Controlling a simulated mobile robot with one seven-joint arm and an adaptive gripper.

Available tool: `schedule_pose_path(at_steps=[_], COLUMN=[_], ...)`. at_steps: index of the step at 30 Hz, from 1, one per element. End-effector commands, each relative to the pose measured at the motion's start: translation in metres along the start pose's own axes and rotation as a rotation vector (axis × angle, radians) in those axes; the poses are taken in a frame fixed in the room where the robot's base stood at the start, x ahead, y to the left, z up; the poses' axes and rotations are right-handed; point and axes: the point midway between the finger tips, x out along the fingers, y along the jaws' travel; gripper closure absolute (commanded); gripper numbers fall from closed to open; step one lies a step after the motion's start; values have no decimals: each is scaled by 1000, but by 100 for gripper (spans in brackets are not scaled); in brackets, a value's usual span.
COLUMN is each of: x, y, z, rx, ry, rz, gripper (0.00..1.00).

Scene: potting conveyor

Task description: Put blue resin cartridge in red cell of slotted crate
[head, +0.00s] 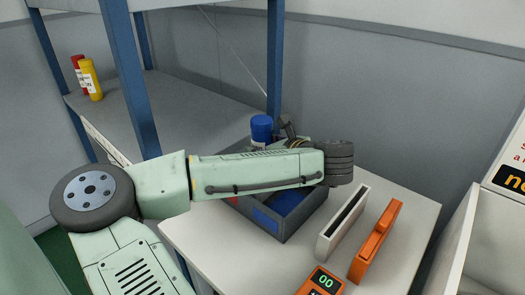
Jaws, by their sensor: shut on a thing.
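The blue resin cartridge (262,128) has a blue cap and a pale lower part, and shows above my arm. My gripper (284,129) is mostly hidden behind my forearm and wrist; it is shut on the cartridge, which looks upright. The slotted crate (288,231) is dark grey and stands on the white table under my arm. Its near cell has a blue marking and blue inside. A bit of red (233,200) shows at the crate's left side, the red cell's visible part. My arm hides much of the crate, so the gap between cartridge and crate cannot be told.
A white slotted holder (342,225) and an orange block (376,240) stand right of the crate. An orange device reading 00 (322,283) lies at the front. A blue-posted rack (135,80) stands behind left, with red and yellow bottles (90,80). A white bin (462,240) is at right.

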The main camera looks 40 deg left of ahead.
Motion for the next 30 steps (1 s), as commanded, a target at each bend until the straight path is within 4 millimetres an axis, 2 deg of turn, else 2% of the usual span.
schedule_pose_path(at_steps=[4,16,17,25,30], x=[5,8,8,8,8], y=[0,0,0,0,0], z=[-12,-18,-18,-18,-18], rx=[-1,-2,-1,-1,-1], ry=[-2,-3,-1,-1,-1], rz=[0,0,0,0,0], gripper=[100,100,59,41,40])
